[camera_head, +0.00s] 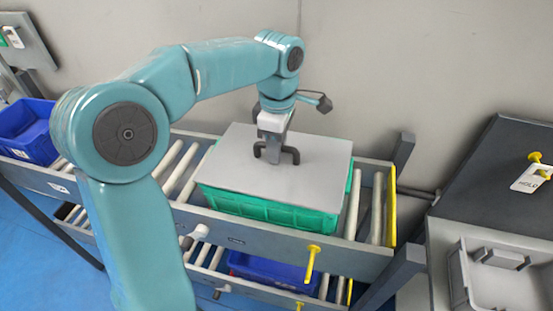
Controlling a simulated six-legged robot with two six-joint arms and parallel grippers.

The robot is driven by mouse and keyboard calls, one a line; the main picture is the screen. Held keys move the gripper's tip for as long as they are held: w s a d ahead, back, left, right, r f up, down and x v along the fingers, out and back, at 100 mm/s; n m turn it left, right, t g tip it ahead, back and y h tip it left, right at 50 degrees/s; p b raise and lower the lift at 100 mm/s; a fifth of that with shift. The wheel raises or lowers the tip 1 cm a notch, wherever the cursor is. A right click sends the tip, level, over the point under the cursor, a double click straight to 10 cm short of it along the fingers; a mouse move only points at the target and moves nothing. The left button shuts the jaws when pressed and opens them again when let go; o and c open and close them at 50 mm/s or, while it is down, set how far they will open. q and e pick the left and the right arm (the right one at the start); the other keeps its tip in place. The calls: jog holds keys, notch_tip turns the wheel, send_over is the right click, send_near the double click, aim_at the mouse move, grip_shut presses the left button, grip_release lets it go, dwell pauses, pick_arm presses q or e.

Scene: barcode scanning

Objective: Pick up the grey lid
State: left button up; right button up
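The grey lid (240,180) is a flat rectangular plate lying on top of a green crate (265,212) on the upper roller rack. My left gripper (276,157) reaches down from above to the far middle part of the lid. Dark prong-like parts show at its tip, at or very close to the lid's surface. I cannot tell whether these are fingers or a handle, or whether the gripper is shut on anything. The lid looks level and seated on the crate. My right gripper is not in view.
A blue bin (28,133) stands at the far left and another blue bin (268,270) on the lower rack level. Yellow stops (391,207) edge the rack's right end. A dark table (500,180) and a grey tray (505,285) are at right.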

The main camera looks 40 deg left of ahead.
pick_arm(q)
grip_shut()
jog(key=shift+s+d+r, duration=0.2)
jog(key=shift+d, duration=0.05)
jog(key=shift+w+a, duration=0.15)
jog(key=shift+w+r, duration=0.1)
jog(key=shift+r, duration=0.1)
notch_tip(320, 180, up, 19)
jog(key=p, duration=0.4)
jog(key=f, duration=1.1)
jog(key=shift+w+d+f+p, duration=0.15)
jog(key=shift+w+d+p, duration=0.1)
jog(key=shift+p, duration=0.15)
jog(key=shift+s+a+f, duration=0.1)
jog(key=shift+s, duration=0.15)
jog(key=shift+a, duration=0.2)
jog(key=shift+s+a+f, duration=0.15)
jog(key=shift+f, duration=0.05)
jog(key=shift+f+b, duration=1.15)
jog(key=shift+f, duration=0.25)
notch_tip(320, 180, down, 5)
jog(key=b, duration=0.4)
jog(key=shift+f+b, duration=0.15)
jog(key=shift+b, duration=0.2)
